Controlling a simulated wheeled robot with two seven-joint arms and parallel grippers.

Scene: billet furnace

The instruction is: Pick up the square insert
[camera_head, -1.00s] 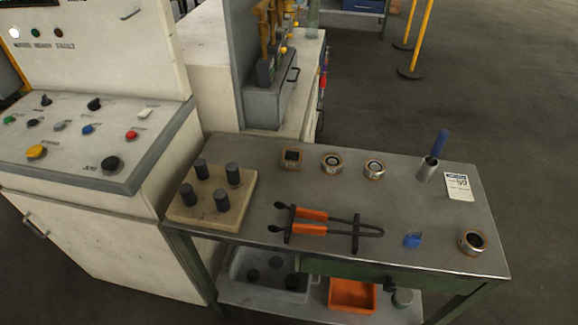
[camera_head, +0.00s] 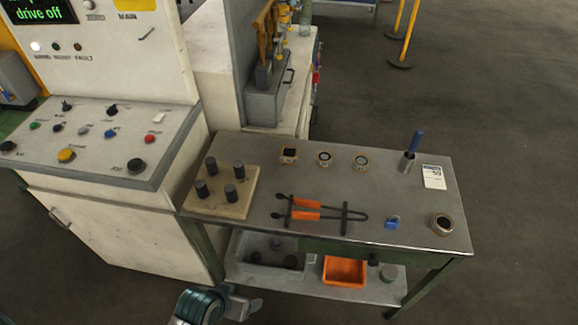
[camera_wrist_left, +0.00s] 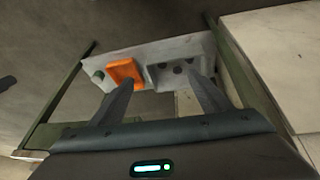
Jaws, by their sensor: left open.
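The square insert (camera_head: 289,155) sits near the back edge of the metal table (camera_head: 390,188). It is a small block with a dark square opening, left of two round inserts (camera_head: 325,159) (camera_head: 361,162). My left gripper (camera_head: 236,303) shows at the bottom of the head view, low in front of the table and well away from the insert. In the left wrist view my left gripper (camera_wrist_left: 165,90) is open and empty, facing the table's lower shelf. My right gripper is in neither view.
A wooden block with several dark pegs (camera_head: 222,192) stands at the table's left. Orange-handled tongs (camera_head: 306,209), a blue item (camera_head: 392,223), a ring (camera_head: 441,224) and a cup with a blue handle (camera_head: 406,162) lie around. An orange bin (camera_head: 344,271) sits below. The control console (camera_head: 90,140) stands left.

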